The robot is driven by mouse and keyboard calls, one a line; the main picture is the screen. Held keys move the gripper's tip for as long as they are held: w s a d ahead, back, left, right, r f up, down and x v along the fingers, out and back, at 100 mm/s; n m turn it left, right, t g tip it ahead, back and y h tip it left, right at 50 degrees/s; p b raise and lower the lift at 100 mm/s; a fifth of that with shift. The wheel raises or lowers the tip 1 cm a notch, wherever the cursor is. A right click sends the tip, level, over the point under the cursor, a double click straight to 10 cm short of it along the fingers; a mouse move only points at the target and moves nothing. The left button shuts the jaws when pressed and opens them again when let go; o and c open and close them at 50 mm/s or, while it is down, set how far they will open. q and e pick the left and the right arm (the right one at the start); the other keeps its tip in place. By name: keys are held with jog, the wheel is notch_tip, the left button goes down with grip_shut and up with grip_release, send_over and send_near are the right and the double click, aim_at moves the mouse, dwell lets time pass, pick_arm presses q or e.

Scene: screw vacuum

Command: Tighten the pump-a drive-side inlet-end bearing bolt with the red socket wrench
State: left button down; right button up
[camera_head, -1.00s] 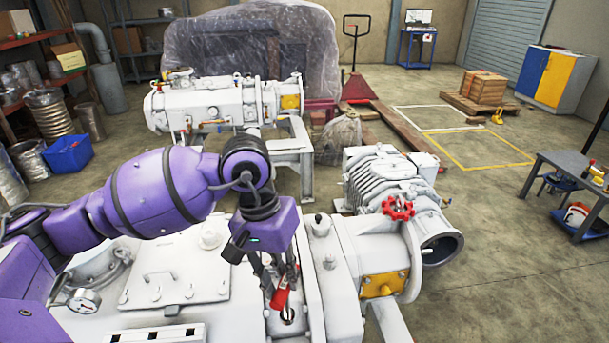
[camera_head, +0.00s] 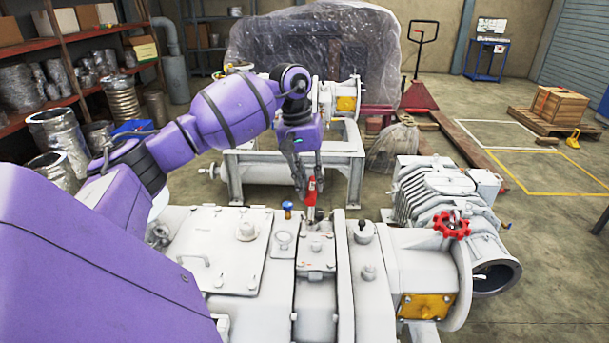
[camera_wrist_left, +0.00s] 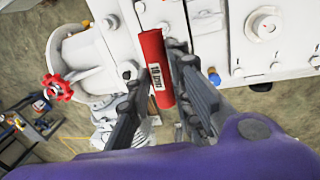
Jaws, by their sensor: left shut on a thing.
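My left gripper (camera_head: 306,184) is shut on the red socket wrench (camera_head: 311,192) and holds it nearly upright, socket end down. In the left wrist view the gripper (camera_wrist_left: 162,78) has its fingers on either side of the red handle (camera_wrist_left: 154,58), which bears a white size label. The wrench is over the far part of the white pump (camera_head: 230,250) in the foreground, near a raised cover (camera_head: 316,256). I cannot tell whether the socket touches a bolt; the bolt itself is not clear. My right gripper is not in view.
A blue-capped fitting (camera_head: 287,208) stands just left of the wrench. A red handwheel (camera_head: 452,226) is at the right, by the pump's flange. Another white machine on a frame (camera_head: 240,170) stands behind. Shelves (camera_head: 70,75) line the left; open floor (camera_head: 550,210) lies right.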

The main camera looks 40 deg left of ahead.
pick_arm(q)
jog(key=a, duration=0.1)
jog(key=a+r, duration=0.1)
jog(key=a, duration=0.1)
jog(key=shift+w+a+n, duration=0.2)
jog(key=shift+a+n, duration=0.05)
jog(key=shift+n, duration=0.15)
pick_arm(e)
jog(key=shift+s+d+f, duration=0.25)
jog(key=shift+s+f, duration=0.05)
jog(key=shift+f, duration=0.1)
pick_arm(q)
notch_tip(320, 180, down, 6)
jog(key=b, duration=0.3)
jog(key=shift+r, duration=0.2)
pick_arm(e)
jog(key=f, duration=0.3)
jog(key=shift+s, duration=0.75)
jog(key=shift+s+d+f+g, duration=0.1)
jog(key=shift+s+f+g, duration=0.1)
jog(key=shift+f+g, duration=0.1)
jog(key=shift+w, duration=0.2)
